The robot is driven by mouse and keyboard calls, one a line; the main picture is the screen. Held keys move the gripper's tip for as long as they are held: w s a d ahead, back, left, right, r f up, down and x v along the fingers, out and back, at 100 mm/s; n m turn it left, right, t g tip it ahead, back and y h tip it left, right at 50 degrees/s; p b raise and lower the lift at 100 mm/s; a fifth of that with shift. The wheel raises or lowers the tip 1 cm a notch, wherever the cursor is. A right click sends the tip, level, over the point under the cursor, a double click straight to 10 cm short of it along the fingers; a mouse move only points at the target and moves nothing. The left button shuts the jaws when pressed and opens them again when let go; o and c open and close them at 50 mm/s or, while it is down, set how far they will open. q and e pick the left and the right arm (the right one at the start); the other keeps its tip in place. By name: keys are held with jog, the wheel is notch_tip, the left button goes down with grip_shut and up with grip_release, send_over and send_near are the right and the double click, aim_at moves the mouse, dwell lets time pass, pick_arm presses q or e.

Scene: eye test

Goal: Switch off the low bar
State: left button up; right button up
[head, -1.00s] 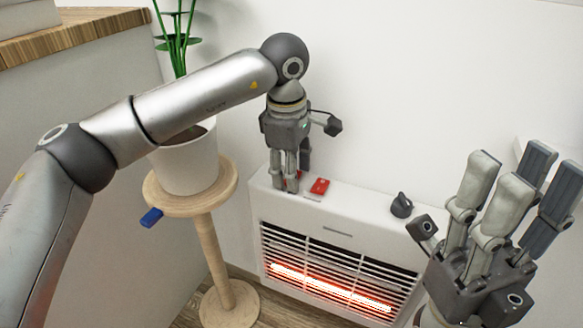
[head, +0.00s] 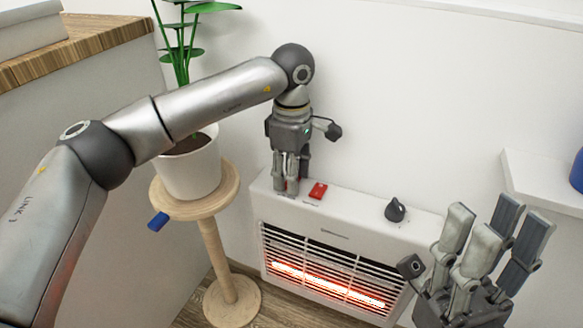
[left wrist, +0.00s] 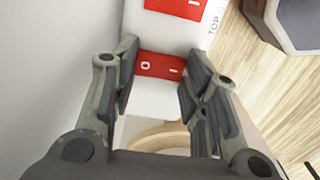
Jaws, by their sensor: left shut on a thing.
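A white heater (head: 350,231) stands against the wall. Its low bar (head: 325,283) glows orange-red behind the grille; the grille above it is dark. My left gripper (head: 287,190) points down at the left end of the heater's top. In the left wrist view its fingers (left wrist: 160,95) stand on either side of a red rocker switch (left wrist: 160,66) marked O and I, and are shut on it. I cannot tell which side is pressed. A second red switch (head: 318,191), with "TOP" lettering beside it, lies just right. My right gripper (head: 482,254) is open and empty, fingers up.
A black knob (head: 395,210) sits on the heater's top right. A white shelf (head: 540,183) is at right.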

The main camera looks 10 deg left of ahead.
pick_arm(q)
jog(key=o, duration=1)
jog(key=shift+f, duration=0.1)
